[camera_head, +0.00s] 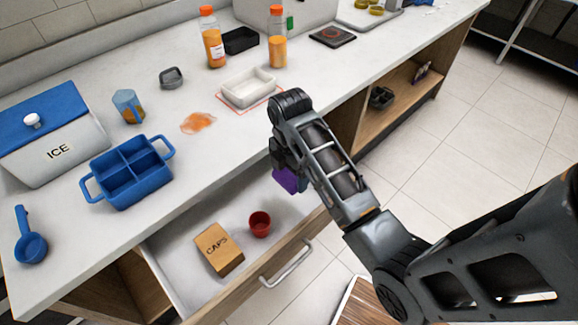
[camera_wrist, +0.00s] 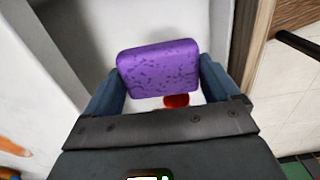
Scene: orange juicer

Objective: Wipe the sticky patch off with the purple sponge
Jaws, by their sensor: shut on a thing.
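The sticky patch (camera_head: 198,122) is an orange smear on the white counter, between the blue cup and the white tray. The purple sponge (camera_wrist: 158,69) is held between the two fingers of my gripper (camera_wrist: 160,92) in the wrist view. In the head view the sponge (camera_head: 286,180) shows below my gripper (camera_head: 279,165), over the open drawer and in front of the counter edge. The sponge is apart from the patch, which lies to its left and further back. Part of an orange patch (camera_wrist: 12,146) shows at the left edge of the wrist view.
The open drawer (camera_head: 185,240) holds a box marked CAPS (camera_head: 218,250) and a red cup (camera_head: 260,223). A blue divided caddy (camera_head: 128,173), a blue cup (camera_head: 127,106), a white tray (camera_head: 249,88) and orange bottles (camera_head: 211,40) stand on the counter around the patch.

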